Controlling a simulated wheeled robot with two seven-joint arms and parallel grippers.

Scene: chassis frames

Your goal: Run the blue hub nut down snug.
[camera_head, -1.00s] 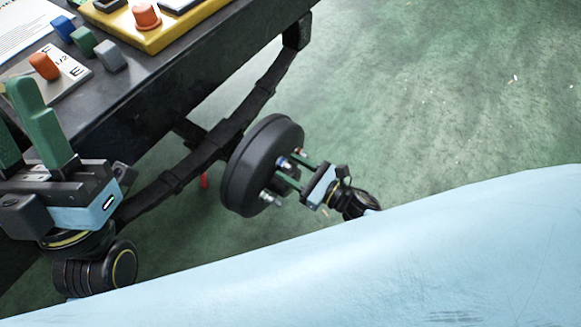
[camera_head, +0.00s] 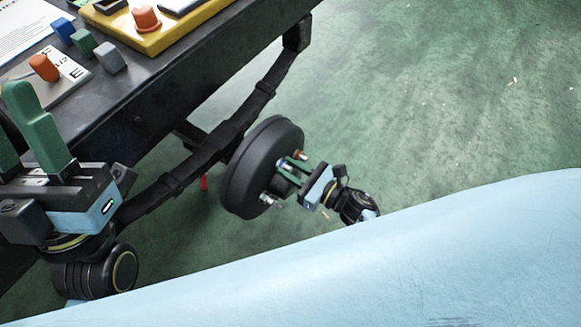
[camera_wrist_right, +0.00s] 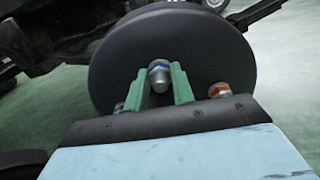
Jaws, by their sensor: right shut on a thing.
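The black round hub drum (camera_head: 262,165) stands on edge below the bench side in the head view, with studs and nuts on its face. The blue hub nut (camera_head: 283,163) is on the upper part of this face. My right gripper (camera_head: 287,171) reaches it from the right, its green fingers close to the drum. In the right wrist view the fingers are shut on a silvery, bluish-tipped nut (camera_wrist_right: 159,76), apparently the blue one; its base is partly hidden. A red-banded nut (camera_wrist_right: 219,90) is to its right. My left gripper (camera_head: 14,112) is open and empty at the left.
A dark bench (camera_head: 150,90) at upper left holds a yellow tray (camera_head: 175,32), a marked plate (camera_head: 68,72) and small coloured blocks. A dark curved beam (camera_head: 190,160) runs behind the drum. A silver stud (camera_head: 268,198) projects lower down. Green floor is clear at right.

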